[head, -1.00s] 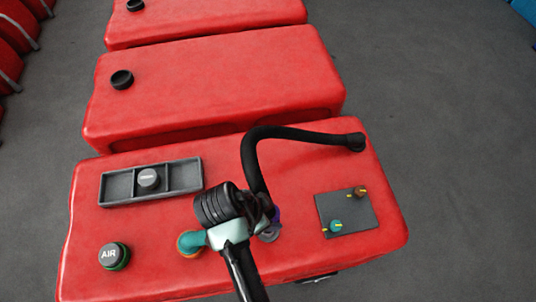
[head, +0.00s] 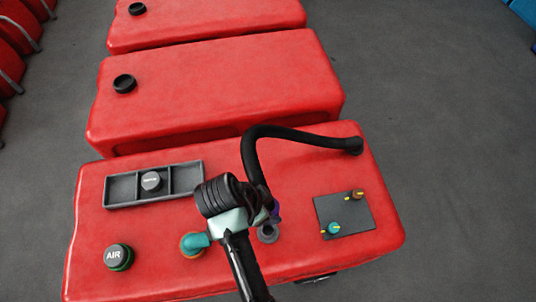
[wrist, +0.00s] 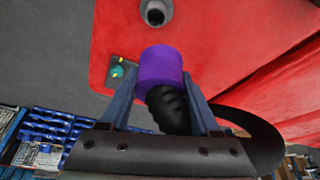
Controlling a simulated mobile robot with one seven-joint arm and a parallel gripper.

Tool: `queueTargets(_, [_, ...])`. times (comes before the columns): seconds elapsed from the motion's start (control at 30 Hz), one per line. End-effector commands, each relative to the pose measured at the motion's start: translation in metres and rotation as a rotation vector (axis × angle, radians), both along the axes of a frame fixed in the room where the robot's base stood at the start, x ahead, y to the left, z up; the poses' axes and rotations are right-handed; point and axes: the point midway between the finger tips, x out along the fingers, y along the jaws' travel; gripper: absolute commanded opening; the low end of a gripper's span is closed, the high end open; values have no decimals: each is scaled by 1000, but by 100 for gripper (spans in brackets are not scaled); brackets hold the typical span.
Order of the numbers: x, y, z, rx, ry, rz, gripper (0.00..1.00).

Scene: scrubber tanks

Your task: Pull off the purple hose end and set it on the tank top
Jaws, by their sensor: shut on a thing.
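The purple hose end (wrist: 160,66) is a short purple collar on a black ribbed hose; in the head view only a sliver of it (head: 277,211) shows beside my wrist. My gripper (wrist: 157,82) is shut on it, one finger on each side. A grey port (head: 268,233) with a dark hole stands on the red tank top (head: 310,165). The port also shows in the wrist view (wrist: 155,12), apart from the purple end. The black hose (head: 253,165) arches from the gripper to a fitting at the tank's far right corner.
A dark three-compartment tray (head: 122,190) holds a round cap (head: 151,181). An AIR cap (head: 119,257) and a teal fitting on an orange ring (head: 194,244) are at left. A dark panel (head: 350,220) with two small knobs lies at right. Tank top between port and panel is clear.

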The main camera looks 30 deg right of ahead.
Motion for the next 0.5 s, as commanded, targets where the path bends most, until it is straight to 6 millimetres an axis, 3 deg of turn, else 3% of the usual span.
queueTargets(0.5, [40,-15,-1,0,-1,-1,0])
